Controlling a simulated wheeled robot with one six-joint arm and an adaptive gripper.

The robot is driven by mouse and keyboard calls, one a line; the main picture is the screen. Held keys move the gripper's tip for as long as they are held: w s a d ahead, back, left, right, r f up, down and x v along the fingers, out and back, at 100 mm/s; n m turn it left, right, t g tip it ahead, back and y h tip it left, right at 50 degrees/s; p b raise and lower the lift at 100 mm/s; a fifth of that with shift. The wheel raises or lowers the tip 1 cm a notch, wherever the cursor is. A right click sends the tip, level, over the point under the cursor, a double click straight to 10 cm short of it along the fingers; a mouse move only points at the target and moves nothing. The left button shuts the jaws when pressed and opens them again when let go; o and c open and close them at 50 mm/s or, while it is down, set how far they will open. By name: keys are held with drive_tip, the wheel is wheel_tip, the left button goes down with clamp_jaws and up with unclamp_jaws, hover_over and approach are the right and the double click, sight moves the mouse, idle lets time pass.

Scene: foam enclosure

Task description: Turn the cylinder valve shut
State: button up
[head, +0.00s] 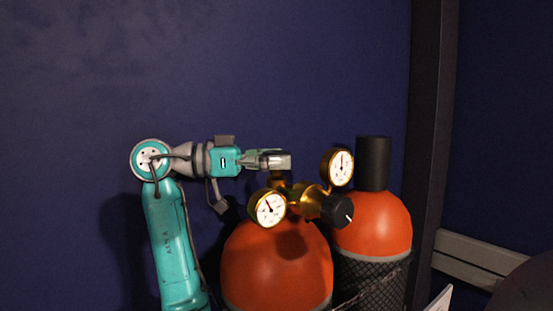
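An orange gas cylinder (277,262) stands upright at the lower middle of the head view. On its top is a brass valve and regulator assembly (303,195) with two round white gauges, one at the left (268,209) and one at the upper right (340,167). A black knob (337,210) with a white mark faces forward at the right of the brass body. My gripper (280,161) reaches in from the left, level, at the top of the brass stem. The fingers overlap in this side view, so their gap, and any handwheel between them, cannot be made out.
A second orange cylinder (373,225) with a black cap (374,163) stands close behind at the right, wrapped in dark mesh. A dark blue wall (200,70) lies behind. A dark post (430,130) and a grey rail (475,258) are at the right.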

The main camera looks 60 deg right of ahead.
sight(277, 152)
wheel_tip(277, 152, up, 10)
idle(0.7)
